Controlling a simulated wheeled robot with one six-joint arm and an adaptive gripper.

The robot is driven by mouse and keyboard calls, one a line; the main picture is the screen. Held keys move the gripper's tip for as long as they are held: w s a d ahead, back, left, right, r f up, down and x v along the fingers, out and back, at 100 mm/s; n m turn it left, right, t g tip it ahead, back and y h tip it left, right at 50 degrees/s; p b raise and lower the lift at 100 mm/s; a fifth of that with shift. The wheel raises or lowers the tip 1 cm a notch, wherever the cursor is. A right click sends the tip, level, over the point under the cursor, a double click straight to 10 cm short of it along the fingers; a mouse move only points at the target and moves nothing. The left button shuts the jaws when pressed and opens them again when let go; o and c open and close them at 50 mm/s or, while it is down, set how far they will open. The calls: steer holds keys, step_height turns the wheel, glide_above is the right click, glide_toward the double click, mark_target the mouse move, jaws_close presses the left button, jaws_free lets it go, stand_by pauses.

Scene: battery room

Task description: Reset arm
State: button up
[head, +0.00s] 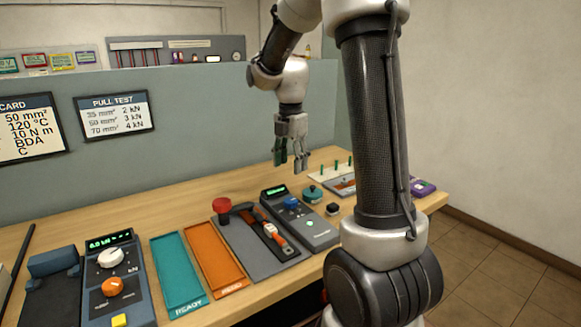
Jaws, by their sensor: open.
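My gripper (292,158) hangs from my arm above the back right part of the wooden bench, pointing down. Its fingers are open and apart, with nothing between them. It is above and behind a grey device with a green display (290,215) and a green round object (312,194). The bench top right behind my arm is partly hidden by the large arm link.
A teal tray (178,275) and an orange tray (216,262) lie empty. A grey tray (240,243) holds a red-and-black tool (270,230). A pull tester (112,278) stands at left. A partition (190,110) runs behind; open floor lies right.

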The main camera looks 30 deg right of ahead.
stand_by(0.4)
steer(key=s+a+r+m+t, duration=0.2)
steer(key=s+r+m, duration=0.1)
steer(key=s+m, duration=0.7)
steer(key=s+a+r+m+t, duration=0.2)
steer(key=s+a+r+m, duration=0.1)
steer(key=s+m, duration=0.8)
steer(key=s+r, duration=0.1)
steer(key=s, duration=0.1)
steer(key=shift+s+m, duration=0.3)
steer(key=shift+s, duration=0.1)
steer(key=shift+a+r, duration=0.1)
